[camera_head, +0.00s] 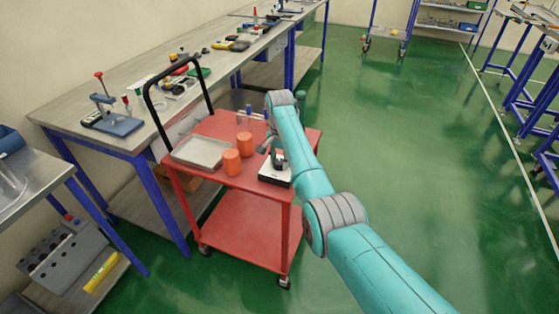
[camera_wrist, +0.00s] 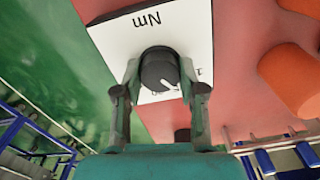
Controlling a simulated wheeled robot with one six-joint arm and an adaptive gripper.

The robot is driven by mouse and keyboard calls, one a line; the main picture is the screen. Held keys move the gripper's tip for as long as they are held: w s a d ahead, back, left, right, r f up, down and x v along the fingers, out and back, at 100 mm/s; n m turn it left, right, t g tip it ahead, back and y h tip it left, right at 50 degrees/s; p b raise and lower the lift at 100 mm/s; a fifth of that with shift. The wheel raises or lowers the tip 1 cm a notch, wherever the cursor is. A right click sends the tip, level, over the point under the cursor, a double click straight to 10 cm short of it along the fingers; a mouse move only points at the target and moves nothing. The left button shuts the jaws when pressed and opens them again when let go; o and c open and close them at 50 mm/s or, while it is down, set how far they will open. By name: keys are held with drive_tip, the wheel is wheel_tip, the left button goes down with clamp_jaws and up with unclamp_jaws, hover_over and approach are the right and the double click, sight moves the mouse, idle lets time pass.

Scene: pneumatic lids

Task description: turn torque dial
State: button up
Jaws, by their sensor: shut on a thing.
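The torque dial is a dark round knob (camera_wrist: 159,70) on a white panel (camera_wrist: 112,38) marked "Nm" in the wrist view. My gripper (camera_wrist: 160,82) has one finger on each side of the knob and is shut on it. In the head view, the white-topped dial box (camera_head: 268,176) sits at the front right of the red cart, with my gripper (camera_head: 277,160) over it. The knob is mostly hidden there by my gripper. Part of the panel's scale is covered by my fingers in the wrist view.
The red cart (camera_head: 215,124) also bears a grey tray (camera_head: 180,150) and two orange cylinders (camera_head: 232,162) left of the dial box. A black cart handle (camera_head: 150,100) rises at the left. A cluttered workbench (camera_head: 135,140) stands behind.

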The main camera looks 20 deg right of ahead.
sight(279, 161)
drive_tip(key=shift+m, duration=1.1)
drive_tip(key=o, duration=1.1)
drive_tip(key=shift+o, duration=0.2)
wheel_tip(279, 161, up, 12)
